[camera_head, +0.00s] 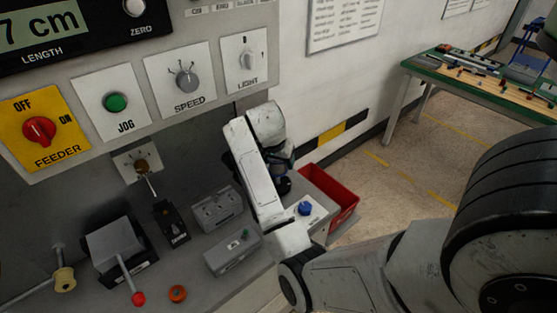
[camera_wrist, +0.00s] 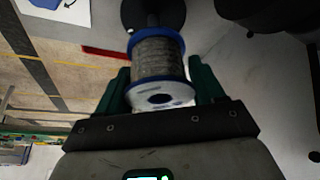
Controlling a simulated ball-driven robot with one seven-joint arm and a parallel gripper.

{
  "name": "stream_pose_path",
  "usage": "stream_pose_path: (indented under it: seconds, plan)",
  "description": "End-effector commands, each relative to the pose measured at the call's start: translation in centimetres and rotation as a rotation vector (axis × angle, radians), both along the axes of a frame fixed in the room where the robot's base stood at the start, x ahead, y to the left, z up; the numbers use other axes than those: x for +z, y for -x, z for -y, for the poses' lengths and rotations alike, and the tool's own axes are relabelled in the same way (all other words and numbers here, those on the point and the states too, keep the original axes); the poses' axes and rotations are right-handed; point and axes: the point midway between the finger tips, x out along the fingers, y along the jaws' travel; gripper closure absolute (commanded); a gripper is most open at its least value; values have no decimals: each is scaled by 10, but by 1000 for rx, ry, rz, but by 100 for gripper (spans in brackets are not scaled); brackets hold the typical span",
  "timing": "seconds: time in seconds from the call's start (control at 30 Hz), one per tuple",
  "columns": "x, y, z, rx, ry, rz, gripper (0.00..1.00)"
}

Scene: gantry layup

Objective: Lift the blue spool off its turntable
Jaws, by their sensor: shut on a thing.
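The blue spool (camera_wrist: 158,52) has blue flanges with grey winding between them and a white label on its near end. It sits between the two green fingers of my gripper (camera_wrist: 160,76) in the wrist view, with a finger against each side. Behind its far end is a dark round piece (camera_wrist: 172,12), which looks like the turntable; whether the spool touches it, I cannot tell. In the head view my arm mostly hides my gripper and the spool, with only a bit of dark blue (camera_head: 283,186) showing beside the wrist.
A white plate with a blue knob (camera_head: 305,208) is right of my wrist, and a red bin (camera_head: 335,195) stands beyond.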

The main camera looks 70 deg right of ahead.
Motion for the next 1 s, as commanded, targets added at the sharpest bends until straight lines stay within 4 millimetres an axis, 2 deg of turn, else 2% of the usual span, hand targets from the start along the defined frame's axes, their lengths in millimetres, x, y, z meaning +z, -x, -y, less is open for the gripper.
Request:
stream_pose_path:
  seconds: [1.0]
  plan:
    - [25,0,0,0,1,1,71]
